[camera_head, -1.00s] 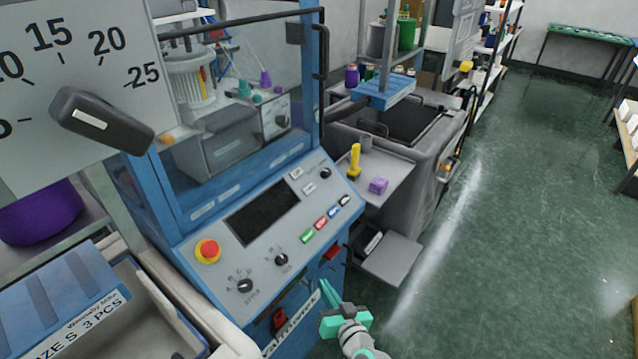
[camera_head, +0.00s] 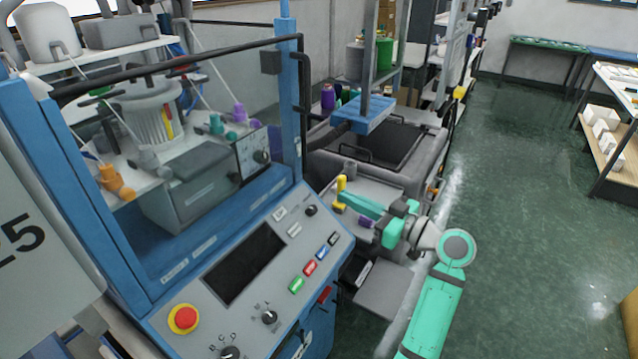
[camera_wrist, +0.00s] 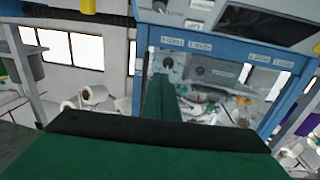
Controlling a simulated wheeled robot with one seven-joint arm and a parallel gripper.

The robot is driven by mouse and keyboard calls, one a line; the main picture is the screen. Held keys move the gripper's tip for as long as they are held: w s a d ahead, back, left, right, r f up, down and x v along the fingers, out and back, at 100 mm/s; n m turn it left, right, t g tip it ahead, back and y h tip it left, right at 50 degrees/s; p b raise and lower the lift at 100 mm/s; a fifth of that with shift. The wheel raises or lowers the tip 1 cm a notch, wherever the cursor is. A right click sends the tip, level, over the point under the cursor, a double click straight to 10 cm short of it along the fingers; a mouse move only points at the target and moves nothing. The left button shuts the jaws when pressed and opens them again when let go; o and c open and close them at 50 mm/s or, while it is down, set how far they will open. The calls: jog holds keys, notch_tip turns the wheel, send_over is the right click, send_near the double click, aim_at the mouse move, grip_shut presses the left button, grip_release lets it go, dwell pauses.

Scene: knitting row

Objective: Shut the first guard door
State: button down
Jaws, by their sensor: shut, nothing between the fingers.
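The nearest knitting machine (camera_head: 150,290) has a blue frame with a clear guard door (camera_head: 225,90) across its front. A black rail runs along the door's top, and a black upright handle (camera_head: 304,85) stands at its right side. I cannot tell whether the door is fully shut or ajar. My teal gripper (camera_head: 345,196) is shut and empty. It points left, to the right of the machine and below the handle, apart from the door. In the wrist view, my closed fingers (camera_wrist: 160,98) lie before the machine's blue frame (camera_wrist: 200,42), which appears upside down.
The control panel (camera_head: 262,262) with a red stop button (camera_head: 184,319) slopes out below the door. The green floor (camera_head: 530,200) at right is clear.

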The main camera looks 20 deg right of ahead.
aim_at(294, 176)
jog(key=x, duration=0.9)
jog(key=a+x, duration=0.1)
jog(key=x, duration=0.3)
jog(key=shift+a, duration=0.15)
jog(key=shift+w, duration=0.1)
